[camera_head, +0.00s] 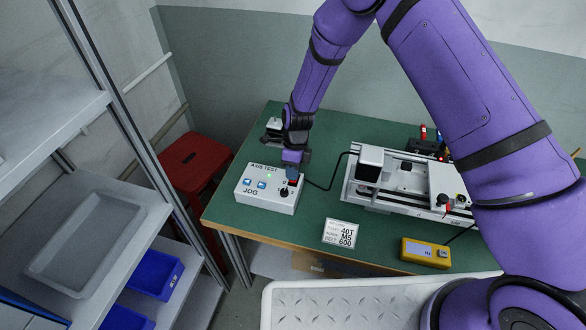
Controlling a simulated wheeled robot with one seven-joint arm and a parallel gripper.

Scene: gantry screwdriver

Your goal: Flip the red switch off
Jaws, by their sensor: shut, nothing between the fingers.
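A white control box (266,202) marked "AXIS TEST" and "JDG" sits near the left end of the green table. It has blue buttons, a small lit green lamp (269,176) and a black knob (284,192). The red switch (293,181) shows only partly at the box's upper right, just under my gripper. My gripper (292,171) points down over that corner, shut and empty. Its fingertips are very close to the switch; I cannot tell whether they touch it. The switch's position is not clear.
A white gantry machine (400,185) stands right of the box, joined by a black cable. A white label card (340,234) and a yellow meter (425,252) lie near the front edge of the green table (375,240). A red stool (195,160) and shelves stand left.

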